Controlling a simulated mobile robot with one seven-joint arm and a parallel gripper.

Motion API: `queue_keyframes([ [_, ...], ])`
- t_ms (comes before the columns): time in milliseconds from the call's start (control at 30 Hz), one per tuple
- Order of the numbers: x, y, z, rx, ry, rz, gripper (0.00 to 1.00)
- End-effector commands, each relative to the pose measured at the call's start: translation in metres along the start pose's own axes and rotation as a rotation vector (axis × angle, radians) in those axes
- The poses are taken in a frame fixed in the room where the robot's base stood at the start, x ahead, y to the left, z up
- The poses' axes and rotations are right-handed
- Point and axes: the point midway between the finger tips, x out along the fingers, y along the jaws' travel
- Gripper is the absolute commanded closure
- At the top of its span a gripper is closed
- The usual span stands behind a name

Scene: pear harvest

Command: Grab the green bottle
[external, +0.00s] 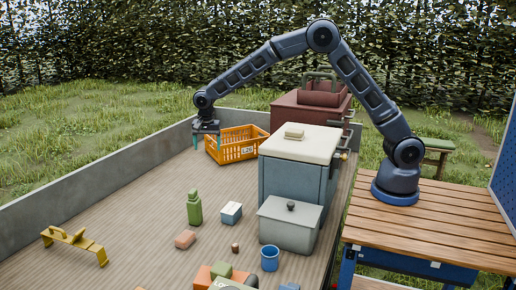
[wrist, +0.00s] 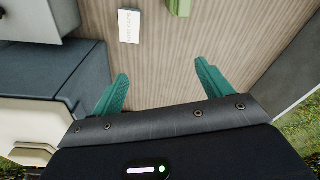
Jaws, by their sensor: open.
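The green bottle (external: 194,208) stands upright on the wooden deck, left of a small white-and-blue box. In the wrist view a green thing (wrist: 180,7), likely the bottle, is cut off by the top edge. My gripper (external: 206,140) hangs high at the far end of the deck, by the orange crate and well away from the bottle. In the wrist view my gripper's teal fingers (wrist: 160,88) are spread apart with only bare deck between them.
The orange crate (external: 238,154) is beside my gripper. A blue-grey cabinet with a cream top (external: 300,143) and a grey lidded box (external: 290,224) stand right of the bottle.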

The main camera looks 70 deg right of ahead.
Motion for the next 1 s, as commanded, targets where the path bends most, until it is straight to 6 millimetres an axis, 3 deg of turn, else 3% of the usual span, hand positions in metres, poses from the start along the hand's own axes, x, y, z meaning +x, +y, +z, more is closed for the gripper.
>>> queue_keyframes([
  [33,0.019,-0.01,0.008,0.02,0.004,0.011,0.22],
  [200,0.073,-0.038,0.028,0.102,0.021,0.036,0.22],
  [400,0.124,-0.06,0.048,0.18,0.041,0.055,0.22],
  [767,0.157,-0.068,0.058,0.218,0.051,0.062,0.22],
  [1000,0.191,-0.065,0.055,0.217,0.051,0.063,0.22],
])
